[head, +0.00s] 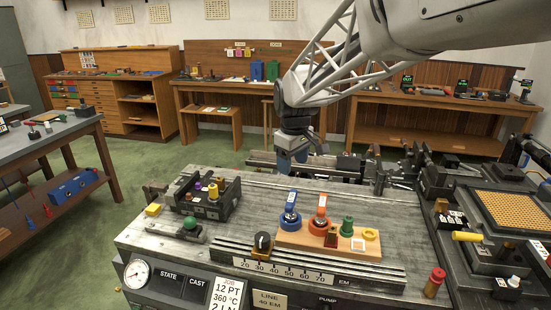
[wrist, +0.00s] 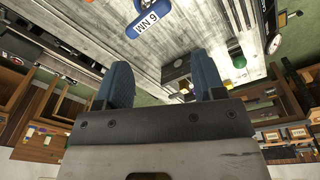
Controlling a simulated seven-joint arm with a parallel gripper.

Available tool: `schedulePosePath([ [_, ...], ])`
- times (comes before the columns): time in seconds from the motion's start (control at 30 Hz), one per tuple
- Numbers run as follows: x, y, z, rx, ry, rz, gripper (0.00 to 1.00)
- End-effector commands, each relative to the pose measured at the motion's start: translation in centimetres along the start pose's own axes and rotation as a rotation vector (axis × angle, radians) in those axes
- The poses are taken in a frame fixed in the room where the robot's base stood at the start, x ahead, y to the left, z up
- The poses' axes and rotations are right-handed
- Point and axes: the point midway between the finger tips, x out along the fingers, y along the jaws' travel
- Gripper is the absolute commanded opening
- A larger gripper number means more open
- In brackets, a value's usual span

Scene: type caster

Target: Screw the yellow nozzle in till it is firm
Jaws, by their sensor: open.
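A small yellow piece (head: 213,190), which looks like the yellow nozzle, stands upright in a dark metal block (head: 226,203) at the left of the bench, beside a purple piece (head: 198,186). How deep it sits cannot be told. My gripper (head: 297,153) hangs above the back of the bench, to the right of and well apart from the block. In the wrist view its two blue fingers (wrist: 164,82) are spread, with nothing between them. A blue tool marked 6 NM (wrist: 150,21) shows beyond the fingers; the nozzle is not clear in that view.
A wooden board (head: 345,246) at the bench front holds a blue tool (head: 290,217), an orange tool (head: 319,222), a green piece (head: 347,227) and a yellow ring (head: 370,234). A black knob (head: 262,243) and a green button (head: 190,225) stand nearby. A yellow handle (head: 467,237) juts at right.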

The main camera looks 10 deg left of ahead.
Motion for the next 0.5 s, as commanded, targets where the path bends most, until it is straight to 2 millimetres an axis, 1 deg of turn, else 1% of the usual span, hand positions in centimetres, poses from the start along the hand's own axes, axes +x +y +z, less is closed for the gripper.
schedulePosePath([
  [0.03, 0.7, -0.2, -1.8, -0.032, -0.005, -0.005, 0.63],
  [0.1, 1.4, -0.4, -4.0, -0.078, -0.008, -0.01, 0.63],
  [0.27, 3.3, -1.3, -9.0, -0.183, -0.018, -0.023, 0.63],
  [0.5, 6.6, -3.4, -16.4, -0.34, -0.031, -0.04, 0.63],
])
